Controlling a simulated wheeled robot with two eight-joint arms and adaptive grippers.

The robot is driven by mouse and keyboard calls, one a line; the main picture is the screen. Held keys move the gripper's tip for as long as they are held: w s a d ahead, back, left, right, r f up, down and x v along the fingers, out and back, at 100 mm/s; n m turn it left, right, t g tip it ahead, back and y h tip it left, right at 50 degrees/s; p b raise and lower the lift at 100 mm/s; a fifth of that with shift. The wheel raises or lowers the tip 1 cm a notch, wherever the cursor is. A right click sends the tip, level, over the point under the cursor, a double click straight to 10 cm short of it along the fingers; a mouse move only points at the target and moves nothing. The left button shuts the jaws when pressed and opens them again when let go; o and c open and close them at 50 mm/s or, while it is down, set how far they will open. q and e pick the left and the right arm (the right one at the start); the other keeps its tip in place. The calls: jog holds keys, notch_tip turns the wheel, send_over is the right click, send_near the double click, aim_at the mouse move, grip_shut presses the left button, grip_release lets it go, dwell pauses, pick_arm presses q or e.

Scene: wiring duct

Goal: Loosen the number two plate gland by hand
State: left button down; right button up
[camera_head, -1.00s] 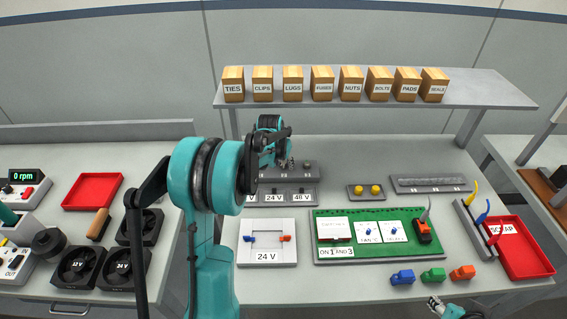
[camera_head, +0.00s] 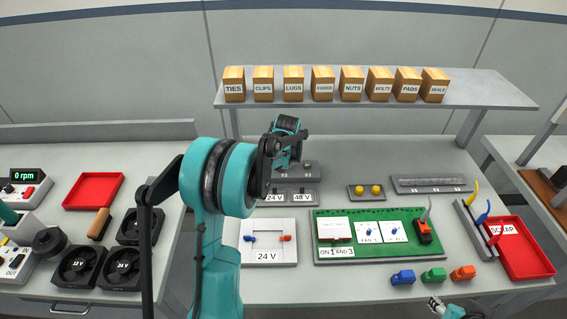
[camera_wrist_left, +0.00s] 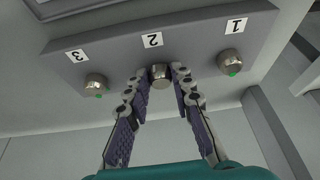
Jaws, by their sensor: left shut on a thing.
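The gland plate (camera_wrist_left: 195,48) fills the upper part of the left wrist view, with labels 3, 2 and 1. The number two gland (camera_wrist_left: 160,75), a round metal knob, sits in the middle between the fingertips. My left gripper (camera_wrist_left: 160,84) is shut on it. The number three gland (camera_wrist_left: 96,84) and number one gland (camera_wrist_left: 230,64) stand to either side, each with a green mark. In the head view the left gripper is mostly hidden behind my arm, at the grey plate (camera_head: 311,172). My right gripper (camera_head: 437,305) is at the bottom edge, small and partly out of frame.
A shelf (camera_head: 470,90) with labelled boxes overhangs the back.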

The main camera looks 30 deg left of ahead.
pick_arm(q)
jog(key=n, duration=0.2)
jog(key=n+g+y, duration=0.1)
jog(key=n, duration=0.2)
jog(key=shift+w+d+n+g, duration=0.2)
jog(key=shift+n+g, duration=0.1)
jog(key=c, duration=1.4)
grip_release()
jog(key=shift+f, duration=0.1)
